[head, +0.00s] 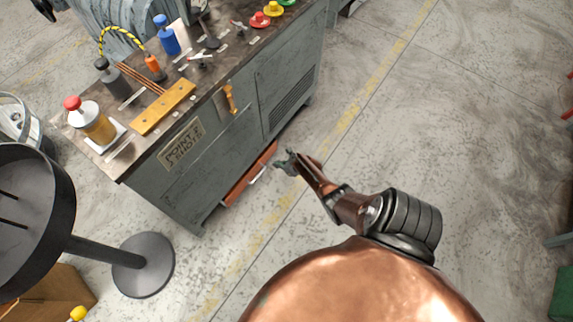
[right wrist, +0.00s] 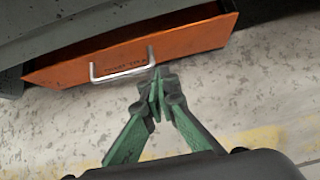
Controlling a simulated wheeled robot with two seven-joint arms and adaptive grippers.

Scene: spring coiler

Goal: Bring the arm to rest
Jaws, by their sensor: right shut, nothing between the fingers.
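My right gripper (head: 284,163) hangs over the floor in front of the grey workbench, its fingers pointing towards an orange drawer (head: 247,174) low in the bench front. In the right wrist view the gripper (right wrist: 158,76) has its green fingers together with nothing between them. The drawer stands out a little from the bench. My left gripper is not in view.
The grey workbench (head: 215,130) carries bottles, a wooden block (head: 163,107) and small tools. A black round-based stand (head: 143,265) is at the lower left, beside a cardboard box (head: 45,295). The floor (head: 470,110) to the right is mostly clear.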

